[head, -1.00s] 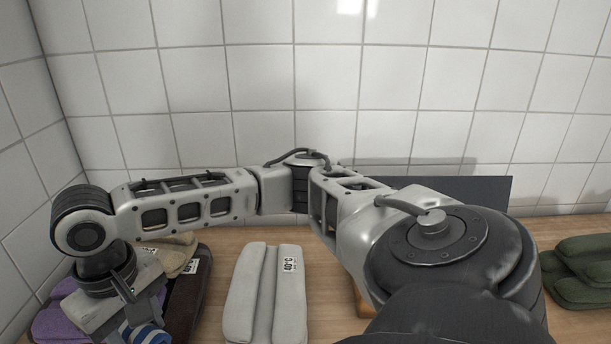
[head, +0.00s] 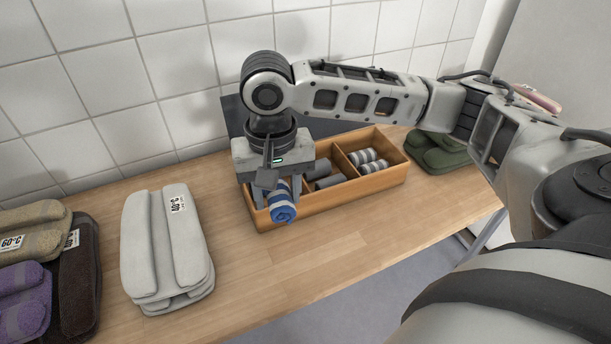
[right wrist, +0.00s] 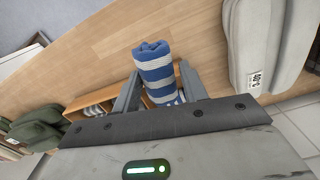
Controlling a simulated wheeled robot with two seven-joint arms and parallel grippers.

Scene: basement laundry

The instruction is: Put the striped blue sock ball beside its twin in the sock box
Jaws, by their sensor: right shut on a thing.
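The blue-and-white striped sock ball (head: 283,212) is between the fingers of my right gripper (head: 278,203), which is shut on it. In the head view it appears over the left end of the wooden sock box (head: 345,202); its exact height is hard to judge. The box has a divider, with dark grey rolls (head: 329,181) left of it and grey-and-white striped rolls (head: 372,166) right of it. My gripper hides the box's left end, and I see no second blue ball. The right wrist view shows the held ball (right wrist: 154,66) and part of the box (right wrist: 92,107). My left gripper is out of view.
Folded light grey towels (head: 165,245) lie left of the box. Beige (head: 30,225), purple (head: 22,300) and dark brown (head: 78,275) towels are at the far left. Green towels (head: 437,155) lie right of the box. The tabletop in front of the box is clear.

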